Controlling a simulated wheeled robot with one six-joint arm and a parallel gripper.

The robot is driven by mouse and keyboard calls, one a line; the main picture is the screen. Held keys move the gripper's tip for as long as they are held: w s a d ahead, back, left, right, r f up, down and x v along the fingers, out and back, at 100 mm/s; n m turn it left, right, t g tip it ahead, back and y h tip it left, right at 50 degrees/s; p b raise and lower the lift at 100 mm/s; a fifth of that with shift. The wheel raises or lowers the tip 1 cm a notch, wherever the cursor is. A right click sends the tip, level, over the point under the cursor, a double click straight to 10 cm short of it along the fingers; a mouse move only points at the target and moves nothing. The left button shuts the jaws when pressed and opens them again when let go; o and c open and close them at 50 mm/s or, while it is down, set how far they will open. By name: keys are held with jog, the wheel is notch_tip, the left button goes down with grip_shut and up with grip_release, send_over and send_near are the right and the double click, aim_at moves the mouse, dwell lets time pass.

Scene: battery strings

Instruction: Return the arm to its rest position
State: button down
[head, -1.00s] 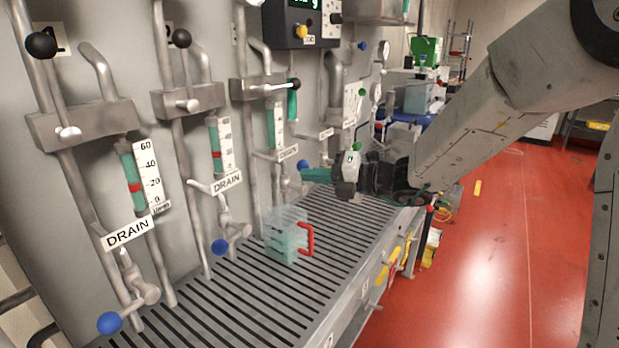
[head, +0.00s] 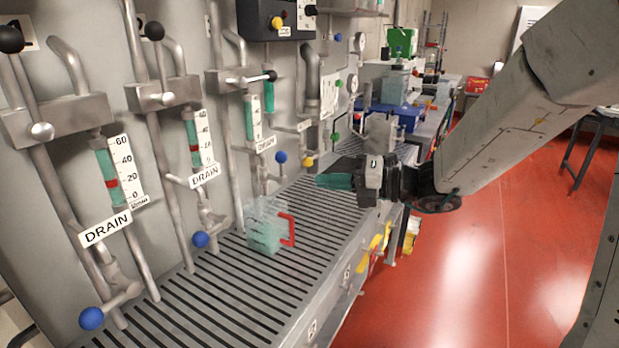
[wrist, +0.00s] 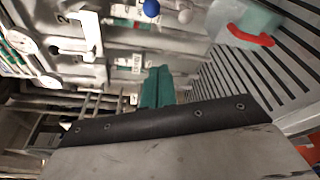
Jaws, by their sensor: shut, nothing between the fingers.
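My gripper (head: 336,181) is at the right of the head view, held above the right part of the slatted bench, its green fingers pointing left toward the wall pipes. The fingers are together with nothing between them. In the wrist view the green fingers (wrist: 157,88) also show closed and empty. My arm reaches in from the upper right. A clear jug (head: 264,228) with a red handle stands on the slatted bench, to the left of and nearer than my gripper, apart from it. The jug is partly visible at the top right of the wrist view (wrist: 260,18).
The slatted bench (head: 225,303) runs along a grey panel with pipes, gauge tubes, DRAIN labels and blue-knobbed valves (head: 201,240). A black display box (head: 270,20) hangs above. Blue and green equipment (head: 400,115) stands at the back. The red floor (head: 480,270) on the right is open.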

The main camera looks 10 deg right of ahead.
jog(key=s+d+f+n+g+h, duration=0.1)
jog(key=s+f+n+g+h, duration=0.2)
jog(key=s+n, duration=0.7)
jog(key=s+d+f+n+g+h, duration=0.15)
jog(key=s+n+g, duration=0.45)
jog(key=n, duration=0.6)
jog(key=s+d+r+n+t+h, duration=0.3)
jog(key=s+d+n+h, duration=0.7)
jog(key=s+n, duration=0.3)
jog(key=shift+d+r+n+h, duration=0.35)
jog(key=shift+d+n, duration=0.25)
jog(key=shift+d, duration=0.1)
